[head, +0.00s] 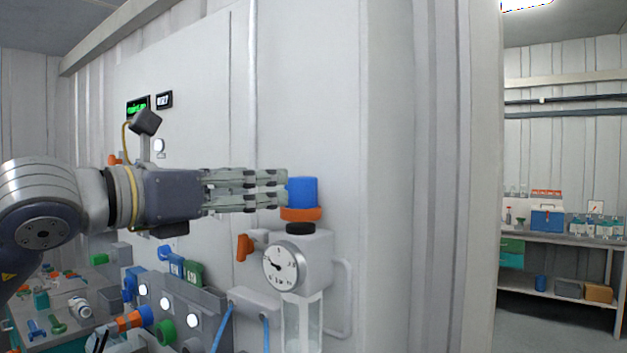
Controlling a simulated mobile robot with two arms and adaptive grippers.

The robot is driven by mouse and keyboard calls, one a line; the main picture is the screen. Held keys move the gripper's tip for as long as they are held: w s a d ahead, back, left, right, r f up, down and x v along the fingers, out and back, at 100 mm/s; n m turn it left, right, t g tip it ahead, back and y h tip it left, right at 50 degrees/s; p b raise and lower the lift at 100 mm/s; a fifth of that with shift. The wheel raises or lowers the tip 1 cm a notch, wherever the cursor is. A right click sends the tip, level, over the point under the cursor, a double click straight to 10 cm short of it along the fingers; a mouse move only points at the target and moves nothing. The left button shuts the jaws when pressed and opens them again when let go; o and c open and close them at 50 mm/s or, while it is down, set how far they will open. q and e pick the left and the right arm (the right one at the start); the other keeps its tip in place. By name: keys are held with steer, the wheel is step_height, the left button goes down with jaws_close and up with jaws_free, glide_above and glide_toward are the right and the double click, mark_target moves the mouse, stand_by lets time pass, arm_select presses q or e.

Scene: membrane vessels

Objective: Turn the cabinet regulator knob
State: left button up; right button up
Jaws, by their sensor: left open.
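The cabinet regulator is a grey block (316,246) with a round white dial gauge (281,267) on its front. Its blue knob (303,192) stands on top, above an orange ring (301,214) and a black collar. My left gripper (283,190) comes in level from the left. Its fingers are open and their tips reach the left side of the blue knob; they overlap its edge in the picture, and I cannot tell whether they touch it. My right gripper is not in view.
An orange-handled valve (245,246) sticks out just left of the gauge, below my fingers. A panel with white round lights and hoses (180,310) is lower left. A cluttered bench (60,275) lies below my arm. Shelves (560,240) stand far right.

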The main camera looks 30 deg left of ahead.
mark_target(296, 177)
arm_select(q)
steer(key=w+p, duration=0.2)
steer(key=w, duration=0.1)
steer(key=w+d+p, duration=0.1)
steer(key=w, duration=0.1)
steer(key=shift+w+d+r+p, duration=0.1)
steer(key=shift+w+r+p, duration=0.15)
steer(key=shift+p, duration=0.15)
steer(key=w, duration=0.2)
steer(key=p, duration=0.1)
steer(key=shift+w+d+f, duration=0.15)
steer(key=shift+w+d, duration=0.1)
steer(key=shift+w, duration=0.15)
steer(key=shift+w+f, duration=0.1)
steer(key=shift+w, duration=0.3)
steer(key=c, duration=1.1)
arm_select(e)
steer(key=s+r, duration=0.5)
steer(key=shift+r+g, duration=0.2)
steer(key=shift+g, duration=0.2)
